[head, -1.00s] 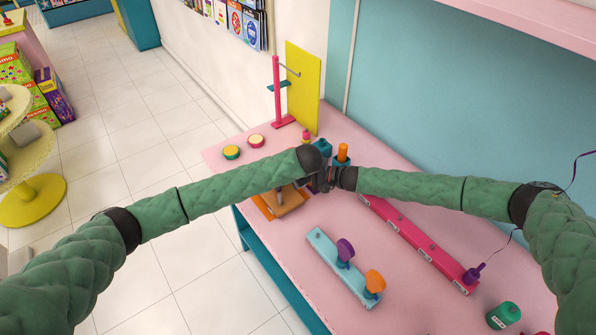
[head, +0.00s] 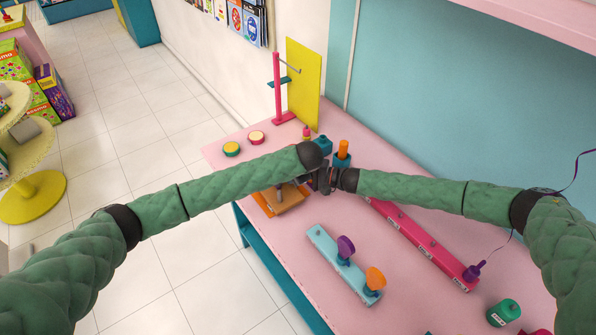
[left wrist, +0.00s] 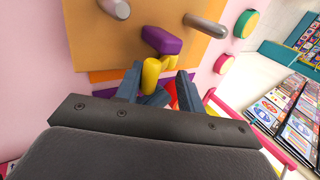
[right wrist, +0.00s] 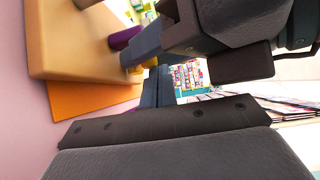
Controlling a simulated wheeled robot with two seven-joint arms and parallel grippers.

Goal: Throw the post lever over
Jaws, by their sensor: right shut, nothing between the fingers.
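The post lever appears to be the purple piece (left wrist: 162,41) with a yellow handle (left wrist: 151,73) on a tan board between two posts (left wrist: 116,8) in the left wrist view. In the head view the arms hide it, and only the board (head: 290,199) shows. My left gripper (left wrist: 158,82) is open, its fingers on either side of the yellow handle; contact cannot be told. My right gripper (right wrist: 158,72) is shut and empty beside the board, close to my left gripper. The lever's purple part (right wrist: 124,38) also shows in the right wrist view.
A pink stand (head: 277,88) and yellow panel (head: 303,85) stand at the table's far end. A blue bar (head: 335,263) with purple and orange knobs lies nearer. A long pink bar (head: 425,243) lies to the right.

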